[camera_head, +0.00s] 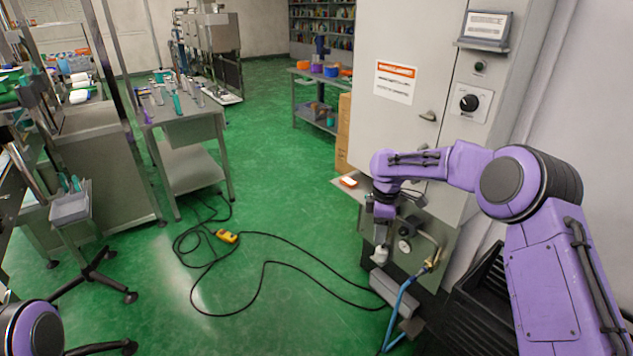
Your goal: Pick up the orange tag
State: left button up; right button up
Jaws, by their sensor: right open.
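A small orange and white piece (348,182), which looks like the orange tag, lies on a narrow grey ledge at the front of the tall grey cabinet. My right arm reaches in from the right, and its gripper (380,257) points down in front of the cabinet. The gripper is open, lower in the picture and to the right of the orange piece, apart from it. Its fingers are small, and nothing is seen held in them. Of my left arm only a purple joint shows at the bottom left; its gripper is out of the picture.
The grey cabinet (400,50) carries an orange-headed label (395,82), a handle and a black knob (469,102). A gauge and blue hose (398,312) sit below the ledge. A yellow control box (227,236) and black cables lie on the open green floor.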

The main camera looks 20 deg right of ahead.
aim_at(349, 182)
jog(key=i, duration=1.7)
jog(key=u, duration=1.15)
jog(key=i, duration=1.2)
jog(key=z, duration=2.5)
